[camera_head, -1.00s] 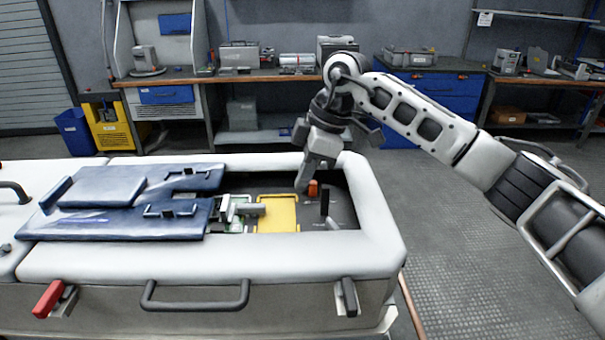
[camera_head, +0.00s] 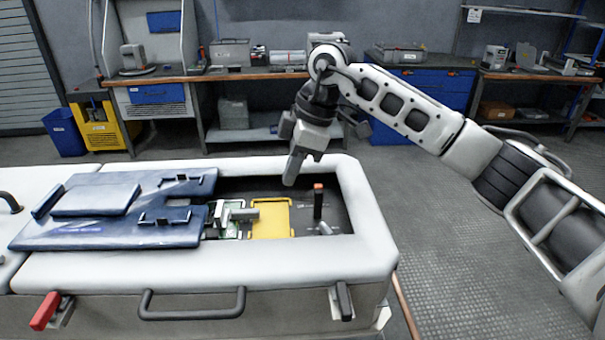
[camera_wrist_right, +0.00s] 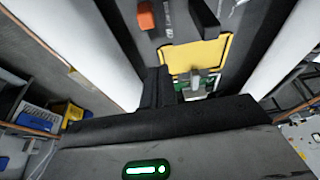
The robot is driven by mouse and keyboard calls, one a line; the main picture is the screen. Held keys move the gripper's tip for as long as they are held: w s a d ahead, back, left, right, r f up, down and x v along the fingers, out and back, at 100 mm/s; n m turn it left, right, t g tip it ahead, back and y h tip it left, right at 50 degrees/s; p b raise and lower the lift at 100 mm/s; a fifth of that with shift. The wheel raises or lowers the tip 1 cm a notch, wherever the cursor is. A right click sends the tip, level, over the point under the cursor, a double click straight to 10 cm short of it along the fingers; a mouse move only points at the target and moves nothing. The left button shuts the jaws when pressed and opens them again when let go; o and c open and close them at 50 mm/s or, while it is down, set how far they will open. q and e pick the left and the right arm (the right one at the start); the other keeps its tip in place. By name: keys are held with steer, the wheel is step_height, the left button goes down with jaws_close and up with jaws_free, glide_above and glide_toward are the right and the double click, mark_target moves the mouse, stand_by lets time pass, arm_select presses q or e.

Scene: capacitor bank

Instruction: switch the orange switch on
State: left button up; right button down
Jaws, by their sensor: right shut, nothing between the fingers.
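The orange switch (camera_head: 318,186) shows as a small orange patch above a black upright lever (camera_head: 318,206), inside the open bay of the white cabinet (camera_head: 370,220). The lever seems to hide part of it in the head view. In the right wrist view the orange switch (camera_wrist_right: 146,16) is a block at the top, on the dark panel, apart from the fingers. My right gripper (camera_head: 291,178) points down over the back of the bay, left of the switch. Its dark fingers (camera_wrist_right: 158,88) are shut and empty. My left gripper is not in view.
A yellow plate (camera_head: 271,218) and a green circuit board (camera_head: 227,232) lie left of the switch in the bay. A blue cover (camera_head: 110,230) lies on the cabinet top at left. The bay's raised white rim surrounds the opening. The floor to the right is clear.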

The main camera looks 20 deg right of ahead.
steer(key=v, duration=0.8)
steer(key=shift+s+d+b, duration=0.15)
steer(key=shift+b, duration=0.2)
steer(key=shift+f, duration=0.15)
